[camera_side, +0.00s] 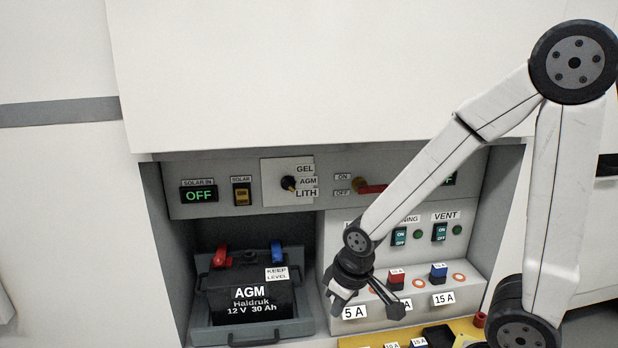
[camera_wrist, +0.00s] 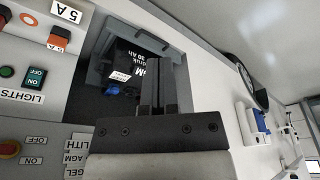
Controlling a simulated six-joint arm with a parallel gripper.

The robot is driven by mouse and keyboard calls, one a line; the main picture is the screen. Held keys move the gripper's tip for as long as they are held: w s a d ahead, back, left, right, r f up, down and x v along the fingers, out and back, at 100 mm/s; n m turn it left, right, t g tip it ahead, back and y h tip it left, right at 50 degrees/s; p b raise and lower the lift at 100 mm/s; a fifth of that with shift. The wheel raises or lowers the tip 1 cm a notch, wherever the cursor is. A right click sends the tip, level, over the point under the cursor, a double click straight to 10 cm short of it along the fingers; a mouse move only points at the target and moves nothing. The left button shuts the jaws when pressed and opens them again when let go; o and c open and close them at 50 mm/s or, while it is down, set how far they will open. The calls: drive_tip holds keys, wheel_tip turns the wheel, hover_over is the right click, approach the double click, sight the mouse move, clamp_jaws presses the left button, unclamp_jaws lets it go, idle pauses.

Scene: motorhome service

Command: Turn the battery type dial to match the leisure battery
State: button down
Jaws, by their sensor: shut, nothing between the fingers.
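The battery type dial (camera_side: 289,183) is a small black knob on a pale plate in the upper panel. Labels GEL, AGM and LITH stand to its right; its pointer is too small to read surely. In the wrist view the labels (camera_wrist: 75,157) show at the bottom, and the knob does not show. The leisure battery (camera_side: 250,292) is black, marked AGM, Haldruk, 12 V 30 Ah; it also shows in the wrist view (camera_wrist: 135,62). My gripper (camera_side: 393,308) is shut and empty, below and right of the dial, before the fuse panel; its fingers (camera_wrist: 158,82) show dark.
Left of the dial are a SOLAR IN display (camera_side: 199,195) reading OFF and a yellow switch (camera_side: 242,194). A red-handled ON/OFF switch (camera_side: 371,188) is to its right. Lower right are rocker switches (camera_side: 439,232), fuses (camera_side: 438,272) and a yellow tray (camera_side: 365,341). My arm crosses the right side.

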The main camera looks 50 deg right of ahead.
drive_tip(key=c, duration=0.9)
unclamp_jaws()
drive_tip(key=o, duration=0.4)
drive_tip(key=shift+w, duration=0.25)
drive_tip(key=shift+c, duration=0.2)
drive_tip(key=o, duration=0.5)
drive_tip(key=shift+w+r+m+t, duration=0.1)
drive_tip(key=shift+w+m+t, duration=0.35)
drive_tip(key=shift+w, duration=0.65)
drive_tip(key=m+t+h, duration=0.9)
drive_tip(key=m+h, duration=0.4)
drive_tip(key=m, duration=0.4)
approach(288, 184)
drive_tip(key=w+d, duration=0.1)
drive_tip(key=d, duration=0.2)
drive_tip(key=shift+w+a, duration=0.1)
drive_tip(key=shift+a, duration=0.15)
